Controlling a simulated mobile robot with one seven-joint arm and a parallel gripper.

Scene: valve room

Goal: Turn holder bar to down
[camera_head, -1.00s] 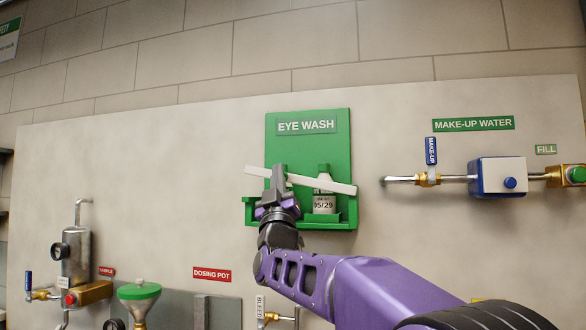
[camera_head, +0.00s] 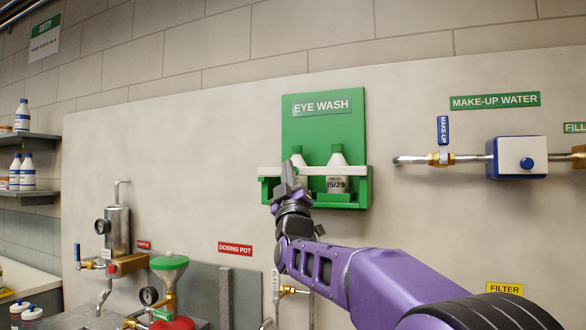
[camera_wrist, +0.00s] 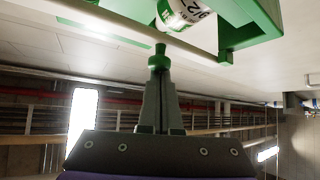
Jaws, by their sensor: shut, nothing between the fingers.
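In the wrist view the bar (camera_wrist: 215,54) runs slantwise across the top. My gripper (camera_head: 289,168) is shut and empty at the left part of the bar and hides some of it.
The make-up water pipe (camera_head: 475,158) with a blue and white box (camera_head: 517,158) is at the right. A dosing pot with a green funnel (camera_head: 169,263) and a steel cylinder (camera_head: 117,232) stand at lower left. Shelves with bottles (camera_head: 28,172) are at far left.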

